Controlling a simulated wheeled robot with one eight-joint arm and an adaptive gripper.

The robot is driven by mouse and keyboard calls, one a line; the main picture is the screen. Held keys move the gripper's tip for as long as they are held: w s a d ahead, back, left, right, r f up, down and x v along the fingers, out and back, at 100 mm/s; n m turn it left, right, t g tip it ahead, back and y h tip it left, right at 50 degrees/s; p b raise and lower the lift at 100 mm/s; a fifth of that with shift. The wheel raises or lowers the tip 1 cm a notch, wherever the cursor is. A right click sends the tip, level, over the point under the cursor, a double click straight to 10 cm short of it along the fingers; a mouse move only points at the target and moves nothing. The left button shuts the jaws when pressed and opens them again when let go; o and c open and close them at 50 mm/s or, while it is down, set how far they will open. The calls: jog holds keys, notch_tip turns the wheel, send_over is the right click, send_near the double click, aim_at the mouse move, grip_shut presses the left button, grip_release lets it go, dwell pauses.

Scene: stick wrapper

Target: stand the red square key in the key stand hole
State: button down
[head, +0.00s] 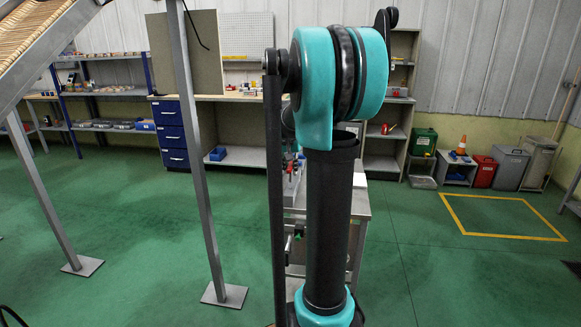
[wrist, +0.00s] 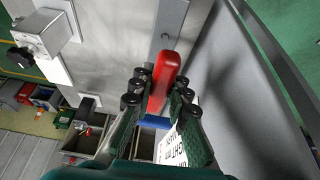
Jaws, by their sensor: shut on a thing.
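In the wrist view my gripper (wrist: 162,82) is shut on a red elongated piece (wrist: 166,70), which I take to be the red square key. The piece points away from the camera, toward a grey metal surface. A grey strip (wrist: 170,22) with a small dark spot lies beyond its tip; I cannot tell whether this is the key stand or whether the spot is its hole. The gap between tip and strip is unclear. In the head view my arm hides the gripper and most of the work area.
A grey block (wrist: 40,36) with a protruding part is at upper left in the wrist view. A grey panel (wrist: 225,90) runs close along the right. In the head view, a grey bench (head: 361,203) stands behind my arm.

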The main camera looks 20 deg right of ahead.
jog(key=shift+f, duration=0.1)
jog(key=c, duration=1.4)
grip_release()
jog(key=shift+r, duration=3)
